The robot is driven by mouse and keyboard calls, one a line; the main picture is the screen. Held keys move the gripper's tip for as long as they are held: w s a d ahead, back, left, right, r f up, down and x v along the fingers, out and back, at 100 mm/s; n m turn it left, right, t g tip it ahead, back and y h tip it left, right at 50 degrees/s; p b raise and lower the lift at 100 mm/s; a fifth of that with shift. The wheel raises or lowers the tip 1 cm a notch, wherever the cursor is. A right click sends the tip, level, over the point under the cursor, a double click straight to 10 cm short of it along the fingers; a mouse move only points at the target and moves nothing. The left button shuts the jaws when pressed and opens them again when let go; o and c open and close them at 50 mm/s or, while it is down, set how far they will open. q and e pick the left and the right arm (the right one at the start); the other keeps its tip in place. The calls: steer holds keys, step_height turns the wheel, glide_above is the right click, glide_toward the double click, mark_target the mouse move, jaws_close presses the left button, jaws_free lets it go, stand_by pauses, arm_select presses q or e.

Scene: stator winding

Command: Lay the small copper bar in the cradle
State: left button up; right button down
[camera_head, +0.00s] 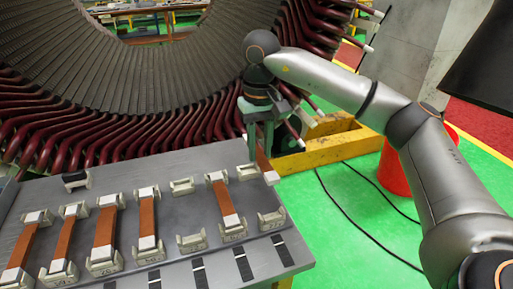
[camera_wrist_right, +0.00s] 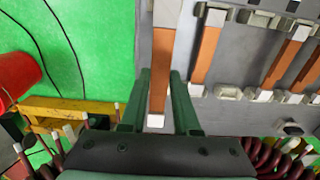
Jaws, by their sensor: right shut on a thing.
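My right gripper (camera_head: 258,130) is shut on a small copper bar (camera_head: 264,163) with white ends, above the back right edge of the grey board. In the right wrist view the bar (camera_wrist_right: 159,75) stands between the two green fingers (camera_wrist_right: 157,95), its far white end pointing up the picture. The rightmost cradle is an empty pair of pale blocks, the back one (camera_head: 246,172) and the front one (camera_head: 272,219). The bar is close beside the back block; I cannot tell whether they touch. Another empty cradle (camera_head: 192,242) is further left. My left gripper is not in view.
Several copper bars, such as this one (camera_head: 147,215), lie in cradles on the grey board (camera_head: 170,270). The large stator (camera_head: 150,75) with dark red coil ends stands close behind. A yellow frame (camera_head: 325,155) and red bucket (camera_head: 393,175) are to the right.

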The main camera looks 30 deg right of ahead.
mark_target(259, 156)
step_height(259, 156, down, 3)
steer(key=shift+a+r+b, duration=0.1)
steer(key=shift+r+b, duration=0.05)
steer(key=shift+b, duration=0.95)
steer(key=shift+f+b, duration=0.7)
steer(key=shift+f, duration=0.1)
steer(key=shift+f+b, duration=0.4)
steer(key=shift+f, duration=0.05)
steer(key=shift+f+b, duration=0.4)
steer(key=shift+f, duration=0.35)
steer(key=shift+f+b, duration=0.5)
steer(key=shift+f, duration=0.3)
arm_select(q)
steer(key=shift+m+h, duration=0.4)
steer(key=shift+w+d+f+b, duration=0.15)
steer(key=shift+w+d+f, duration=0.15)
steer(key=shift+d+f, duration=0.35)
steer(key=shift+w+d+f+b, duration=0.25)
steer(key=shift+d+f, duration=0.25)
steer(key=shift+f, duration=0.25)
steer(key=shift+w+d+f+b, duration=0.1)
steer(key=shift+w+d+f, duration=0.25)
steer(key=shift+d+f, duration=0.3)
arm_select(e)
steer(key=shift+f, duration=0.95)
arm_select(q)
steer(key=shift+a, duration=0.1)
